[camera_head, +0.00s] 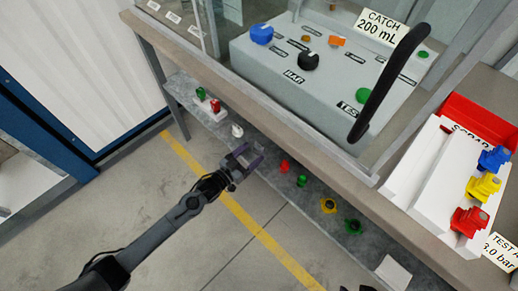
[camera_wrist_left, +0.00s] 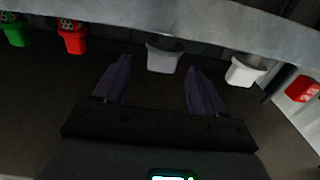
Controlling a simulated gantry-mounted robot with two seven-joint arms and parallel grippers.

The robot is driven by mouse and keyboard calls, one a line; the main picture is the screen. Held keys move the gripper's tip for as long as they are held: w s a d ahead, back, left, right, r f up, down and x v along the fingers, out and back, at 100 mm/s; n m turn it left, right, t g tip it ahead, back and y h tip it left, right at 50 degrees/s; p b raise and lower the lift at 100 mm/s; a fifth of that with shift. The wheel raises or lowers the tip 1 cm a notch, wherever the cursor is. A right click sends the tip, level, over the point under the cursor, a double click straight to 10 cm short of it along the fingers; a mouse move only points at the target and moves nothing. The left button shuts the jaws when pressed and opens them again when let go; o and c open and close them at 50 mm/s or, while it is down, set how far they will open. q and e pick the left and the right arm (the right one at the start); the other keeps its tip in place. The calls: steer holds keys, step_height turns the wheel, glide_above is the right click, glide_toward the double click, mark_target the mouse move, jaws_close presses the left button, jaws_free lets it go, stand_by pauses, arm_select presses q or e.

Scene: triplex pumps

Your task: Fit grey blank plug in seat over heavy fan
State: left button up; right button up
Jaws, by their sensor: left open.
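In the left wrist view, a grey plug (camera_wrist_left: 164,56) sits at the edge of the low shelf, ahead of and between the fingertips. My left gripper (camera_wrist_left: 158,82) is open, with nothing between its purple fingers. In the head view, my left gripper (camera_head: 243,160) is over the low shelf, between a white plug (camera_head: 237,130) and a red plug (camera_head: 284,166). The grey plug cannot be made out there, seemingly hidden by the gripper. The white plug also shows at the right in the wrist view (camera_wrist_left: 243,70). I cannot identify the seat or heavy fan.
The low shelf (camera_head: 265,150) also bears a green plug (camera_head: 302,180), a yellow part (camera_head: 328,205) and another green part (camera_head: 352,226). A bench with a grey panel (camera_head: 270,60) and clear guard stands above. The floor is clear.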

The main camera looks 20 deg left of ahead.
mark_target(257, 147)
arm_select(q)
steer(key=b+x, duration=0.3)
steer(key=x, duration=0.1)
steer(key=shift+w+r, duration=0.15)
steer(key=shift+w, duration=0.2)
steer(key=shift+w+r, duration=0.15)
steer(key=shift+w, duration=0.05)
steer(key=shift+s, duration=0.1)
steer(key=shift+c, duration=1.3)
steer(key=c, duration=0.7)
steer(key=shift+c, duration=0.5)
